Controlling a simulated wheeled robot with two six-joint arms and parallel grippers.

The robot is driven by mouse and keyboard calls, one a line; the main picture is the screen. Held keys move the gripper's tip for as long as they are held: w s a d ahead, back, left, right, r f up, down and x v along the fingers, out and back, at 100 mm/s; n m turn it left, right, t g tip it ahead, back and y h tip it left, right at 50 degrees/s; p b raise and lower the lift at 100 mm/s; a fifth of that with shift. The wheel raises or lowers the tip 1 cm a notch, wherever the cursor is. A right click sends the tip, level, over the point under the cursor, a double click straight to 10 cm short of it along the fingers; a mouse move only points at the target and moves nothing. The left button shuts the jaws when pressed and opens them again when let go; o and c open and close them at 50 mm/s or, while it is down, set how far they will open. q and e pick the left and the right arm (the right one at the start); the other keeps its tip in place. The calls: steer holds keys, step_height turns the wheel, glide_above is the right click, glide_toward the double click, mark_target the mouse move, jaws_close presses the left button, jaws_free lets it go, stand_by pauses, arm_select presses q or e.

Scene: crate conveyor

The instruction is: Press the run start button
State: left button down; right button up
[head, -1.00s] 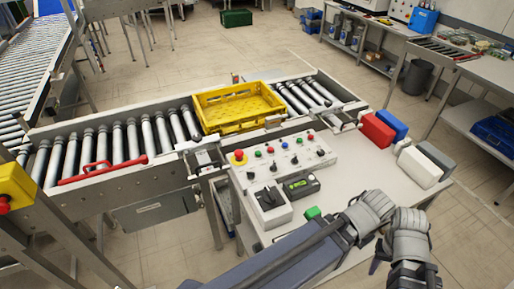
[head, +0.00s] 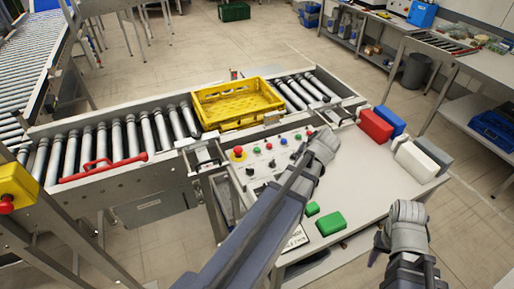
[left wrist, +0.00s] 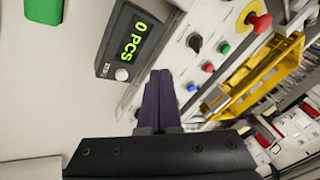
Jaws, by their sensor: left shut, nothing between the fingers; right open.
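The control panel (head: 246,171) stands on the bench, with a red mushroom button (head: 238,153) and several small coloured buttons. In the left wrist view I see a green button (left wrist: 225,48), a red button (left wrist: 208,68), a blue button (left wrist: 191,87) and a black knob (left wrist: 195,42). No button label is readable, so I cannot tell which is run start. My left gripper (left wrist: 163,82) is shut and empty, its tips over the panel; contact cannot be told. In the head view its arm hides part of the panel.
A counter (left wrist: 128,42) reading "0 PCS" lies beside the panel. A yellow crate (head: 240,119) sits on the roller conveyor (head: 100,150) behind. Red (head: 375,126), blue (head: 391,120) and white (head: 416,161) blocks stand at right. A green block (head: 330,223) lies near the front.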

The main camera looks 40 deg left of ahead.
mark_target(258, 151)
arm_select(q)
steer(key=w+a+r+n+y, duration=0.1)
steer(key=a+r, duration=0.1)
steer(key=a, duration=0.8)
steer(key=w+a+r+n+y, duration=0.1)
steer(key=a+r+y, duration=0.1)
steer(key=a, duration=0.8)
steer(key=shift+r+n+y+p, duration=0.3)
steer(key=shift+r+n+p, duration=0.05)
steer(key=shift+r+n, duration=0.1)
steer(key=shift+f, duration=0.1)
step_height(258, 151, down, 9)
steer(key=b, duration=0.9)
steer(key=shift+f+b, duration=0.25)
steer(key=shift+b, duration=0.05)
steer(key=shift+f+b, duration=0.45)
steer(key=shift+b, duration=0.05)
stand_by(0.8)
steer(key=shift+r, duration=0.1)
steer(key=shift+r+p, duration=0.8)
steer(key=shift+p, duration=0.1)
